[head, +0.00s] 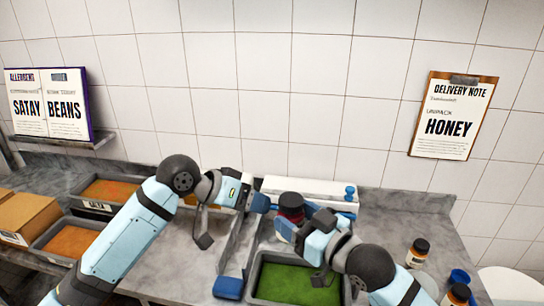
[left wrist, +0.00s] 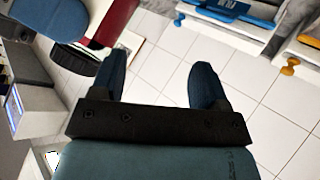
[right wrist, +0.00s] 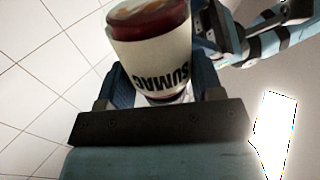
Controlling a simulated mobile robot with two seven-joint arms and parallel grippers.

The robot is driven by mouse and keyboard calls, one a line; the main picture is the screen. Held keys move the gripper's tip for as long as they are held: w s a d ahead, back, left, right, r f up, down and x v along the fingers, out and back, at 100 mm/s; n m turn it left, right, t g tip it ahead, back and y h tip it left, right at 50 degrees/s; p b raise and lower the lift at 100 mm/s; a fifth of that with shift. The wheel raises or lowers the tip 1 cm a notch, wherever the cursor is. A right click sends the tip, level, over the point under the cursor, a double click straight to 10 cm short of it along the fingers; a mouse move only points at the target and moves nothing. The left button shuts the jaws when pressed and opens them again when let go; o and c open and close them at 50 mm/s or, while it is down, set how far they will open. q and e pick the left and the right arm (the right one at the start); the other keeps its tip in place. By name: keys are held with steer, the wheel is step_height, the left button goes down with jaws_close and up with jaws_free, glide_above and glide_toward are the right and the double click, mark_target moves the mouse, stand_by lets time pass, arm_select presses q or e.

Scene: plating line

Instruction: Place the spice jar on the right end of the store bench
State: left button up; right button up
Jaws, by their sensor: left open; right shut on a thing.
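The spice jar (head: 291,206), dark red with a black top, is held up over the middle of the bench. In the right wrist view the jar (right wrist: 152,50) shows a white label reading SUMAC. My right gripper (head: 284,229) is shut on it. My left gripper (head: 262,203) is open and empty, just left of the jar. In the left wrist view its two fingers (left wrist: 165,85) are apart with only white tiles between them, and the jar (left wrist: 112,22) shows at the upper left. The bench (head: 400,215) is grey stone; my right arm hides part of its right side.
A jar with a black lid (head: 418,248), another jar (head: 458,294) and a blue cup (head: 460,276) stand at the right. A bin of green contents (head: 256,285) and orange-filled bins (head: 72,240) sit in front and left. A HONEY note (head: 450,115) hangs behind.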

arm_select(q)
step_height(320, 180, up, 8)
steer(key=s+d+r+m+g+y, duration=0.1)
steer(key=m+g+y, duration=0.1)
steer(key=m+y, duration=0.3)
steer(key=m, duration=0.1)
glide_toward(293, 200)
steer(key=shift+y, duration=0.3)
steer(key=x, duration=1.1)
steer(key=shift+w+d+r, duration=0.1)
steer(key=shift+d+r, duration=0.05)
steer(key=shift+d, duration=0.05)
steer(key=c, duration=0.6)
steer(key=shift+c, duration=0.6)
arm_select(e)
steer(key=o, duration=1.1)
steer(key=shift+o, duration=0.2)
steer(key=shift+s+d, duration=0.1)
